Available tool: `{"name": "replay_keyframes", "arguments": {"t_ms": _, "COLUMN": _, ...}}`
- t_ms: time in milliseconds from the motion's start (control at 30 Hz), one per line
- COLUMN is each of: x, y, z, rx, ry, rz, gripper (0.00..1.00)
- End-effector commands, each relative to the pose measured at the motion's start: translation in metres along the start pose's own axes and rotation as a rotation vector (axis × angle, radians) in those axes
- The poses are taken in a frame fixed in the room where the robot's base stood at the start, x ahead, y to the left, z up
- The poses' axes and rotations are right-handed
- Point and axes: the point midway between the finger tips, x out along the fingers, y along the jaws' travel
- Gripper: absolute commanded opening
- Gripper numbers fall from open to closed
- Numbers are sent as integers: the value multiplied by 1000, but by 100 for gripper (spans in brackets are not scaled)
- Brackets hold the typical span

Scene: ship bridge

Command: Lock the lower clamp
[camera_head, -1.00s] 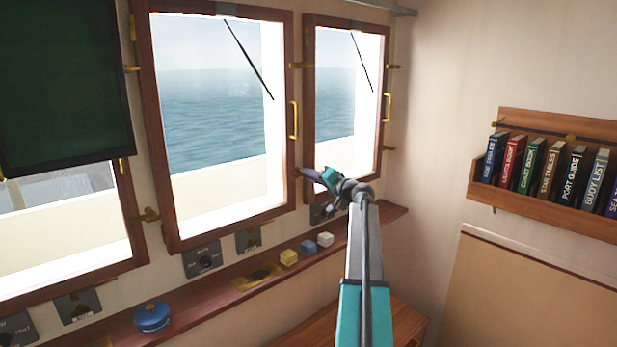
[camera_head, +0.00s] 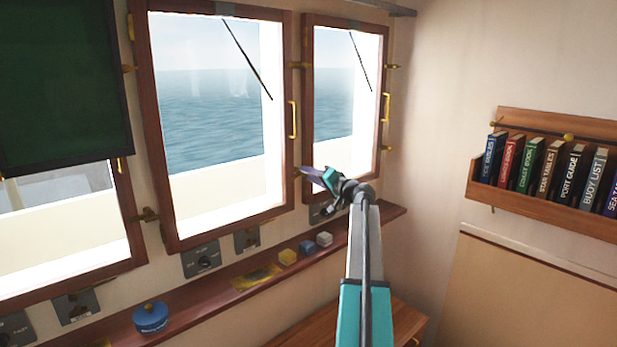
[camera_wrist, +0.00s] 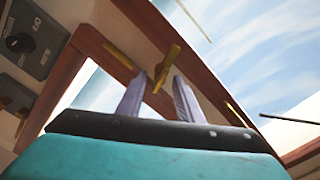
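The lower clamp is a small brass lever, seen in the wrist view (camera_wrist: 169,66) on the wooden window frame. My gripper (camera_wrist: 160,80) is open, with its two pale fingers on either side of the clamp's near end. I cannot tell whether either finger touches it. In the head view my gripper (camera_head: 308,174) is at the lower part of the strip between the middle window (camera_head: 213,110) and the right window (camera_head: 344,100). It hides most of the clamp there. The upper brass clamp (camera_head: 298,65) shows higher on the same strip.
A bookshelf (camera_head: 545,207) hangs on the right wall.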

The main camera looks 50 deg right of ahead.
Motion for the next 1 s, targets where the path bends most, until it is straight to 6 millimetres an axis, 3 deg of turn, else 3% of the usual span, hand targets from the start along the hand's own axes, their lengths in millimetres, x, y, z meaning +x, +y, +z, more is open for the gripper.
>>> {"name": "replay_keyframes", "arguments": {"t_ms": 700, "x": -105, "y": 1, "z": 2, "rx": -1, "ry": 3, "rz": 1, "gripper": 33}}
{"name": "replay_keyframes", "arguments": {"t_ms": 1000, "x": -129, "y": 1, "z": 1, "rx": 0, "ry": 1, "rz": 1, "gripper": 33}}
